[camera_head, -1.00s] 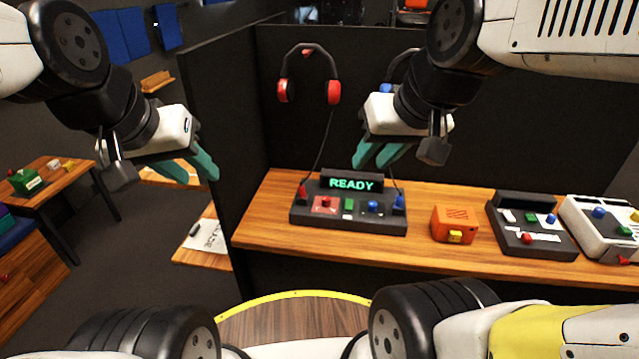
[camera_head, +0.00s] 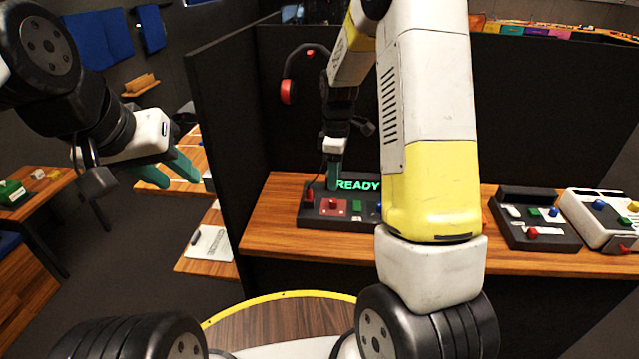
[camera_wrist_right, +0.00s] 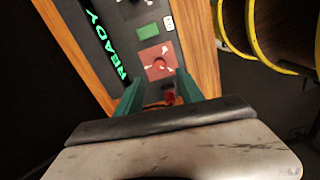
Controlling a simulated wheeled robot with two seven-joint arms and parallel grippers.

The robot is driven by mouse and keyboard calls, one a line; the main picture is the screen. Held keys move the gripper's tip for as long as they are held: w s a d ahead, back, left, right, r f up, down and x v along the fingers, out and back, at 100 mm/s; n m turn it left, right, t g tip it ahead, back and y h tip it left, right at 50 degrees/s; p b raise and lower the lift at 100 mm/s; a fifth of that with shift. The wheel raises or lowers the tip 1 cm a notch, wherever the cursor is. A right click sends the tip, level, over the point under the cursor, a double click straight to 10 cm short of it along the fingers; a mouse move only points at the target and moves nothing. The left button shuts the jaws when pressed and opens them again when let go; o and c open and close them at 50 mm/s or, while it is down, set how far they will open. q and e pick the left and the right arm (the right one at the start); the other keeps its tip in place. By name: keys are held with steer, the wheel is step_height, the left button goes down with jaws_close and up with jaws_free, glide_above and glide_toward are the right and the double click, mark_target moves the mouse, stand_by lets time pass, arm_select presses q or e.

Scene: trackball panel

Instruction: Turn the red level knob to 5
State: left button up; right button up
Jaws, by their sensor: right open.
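A dark control panel (camera_head: 345,222) with a lit READY display (camera_head: 357,186) stands on the wooden counter. A small red knob (camera_head: 308,195) is at its left end; in the right wrist view a red knob (camera_wrist_right: 169,97) shows between my fingers. Beside it a red plate (camera_wrist_right: 150,58) with white marks carries another red control (camera_wrist_right: 158,67). Which one is the level knob, and its setting, I cannot read. My right gripper (camera_head: 334,178) is open, pointing down over the panel's left end; its fingers (camera_wrist_right: 158,82) show no clear contact. My left gripper (camera_head: 170,173) is open and empty, away from the panel.
My right arm hides the panel's right part. A dark device (camera_head: 535,232) and a white one (camera_head: 600,220) stand further right on the counter (camera_head: 270,225). A dark partition wall (camera_head: 225,130) borders the counter on the left. Red headphones (camera_head: 287,92) hang behind.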

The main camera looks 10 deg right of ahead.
mark_target(333, 201)
step_height(333, 201, down, 8)
steer(key=shift+w+f, duration=0.1)
steer(key=shift+f, duration=0.05)
stand_by(0.3)
jaws_close()
